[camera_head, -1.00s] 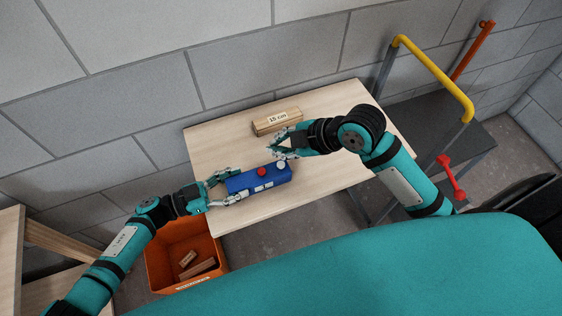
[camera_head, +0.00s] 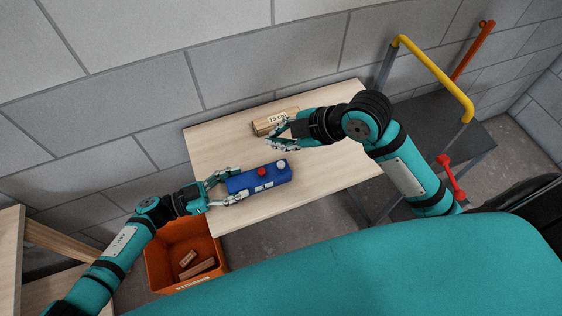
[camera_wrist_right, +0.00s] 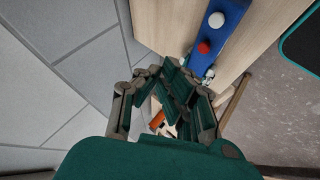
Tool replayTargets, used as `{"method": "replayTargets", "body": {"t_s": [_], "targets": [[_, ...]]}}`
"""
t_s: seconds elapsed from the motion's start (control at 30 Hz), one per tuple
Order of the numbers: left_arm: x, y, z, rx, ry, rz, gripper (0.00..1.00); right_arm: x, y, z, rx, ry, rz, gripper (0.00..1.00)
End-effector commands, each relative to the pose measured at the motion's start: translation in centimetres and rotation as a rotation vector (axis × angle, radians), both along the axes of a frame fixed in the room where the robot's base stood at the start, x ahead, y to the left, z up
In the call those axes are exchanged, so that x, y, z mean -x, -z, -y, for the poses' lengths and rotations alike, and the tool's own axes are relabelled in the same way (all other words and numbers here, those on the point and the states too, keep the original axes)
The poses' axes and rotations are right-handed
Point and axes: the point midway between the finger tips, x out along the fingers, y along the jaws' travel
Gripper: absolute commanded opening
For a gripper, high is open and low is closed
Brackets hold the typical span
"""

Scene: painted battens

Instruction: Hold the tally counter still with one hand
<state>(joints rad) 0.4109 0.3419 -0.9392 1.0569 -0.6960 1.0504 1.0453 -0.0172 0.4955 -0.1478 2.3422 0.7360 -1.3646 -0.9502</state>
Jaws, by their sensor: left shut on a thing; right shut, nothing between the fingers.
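The blue tally counter (camera_head: 258,180) lies on the wooden table, with a red button, a white knob and pale windows on its side. It also shows in the right wrist view (camera_wrist_right: 214,45). My left gripper (camera_head: 232,187) is shut on the counter's left end, one finger on each side. My right gripper (camera_head: 270,143) is shut and empty above the table, between the counter and the wooden block, apart from the counter. Its fingers also show in the right wrist view (camera_wrist_right: 176,85).
A wooden block (camera_head: 267,126) labelled "15 cm" lies at the back of the table (camera_head: 320,185). An orange bin (camera_head: 160,272) with wooden pieces stands below the table's left end. A dark cart (camera_head: 425,95) with a yellow rail stands at right. A block wall runs behind.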

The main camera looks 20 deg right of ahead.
Motion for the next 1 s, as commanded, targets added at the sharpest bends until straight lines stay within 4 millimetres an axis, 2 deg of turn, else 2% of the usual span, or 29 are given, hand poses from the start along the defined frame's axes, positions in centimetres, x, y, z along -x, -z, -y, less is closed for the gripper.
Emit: {"method": "replayTargets", "body": {"t_s": [0.1,0.47,1.0], "targets": [[0.0,0.0,0.0,0.000,0.000,0.000,0.09,0.1,-0.6,0.0,0.001,0.001,-0.002,0.00],[0.0,0.0,0.0,-0.001,0.000,0.000,0.09,0.1,0.0,0.0,-0.001,0.001,-0.003,0.00],[0.0,0.0,0.0,-0.001,0.000,0.000,0.09,0.1,6.8,0.0,0.001,0.000,-0.005,0.00]]}}
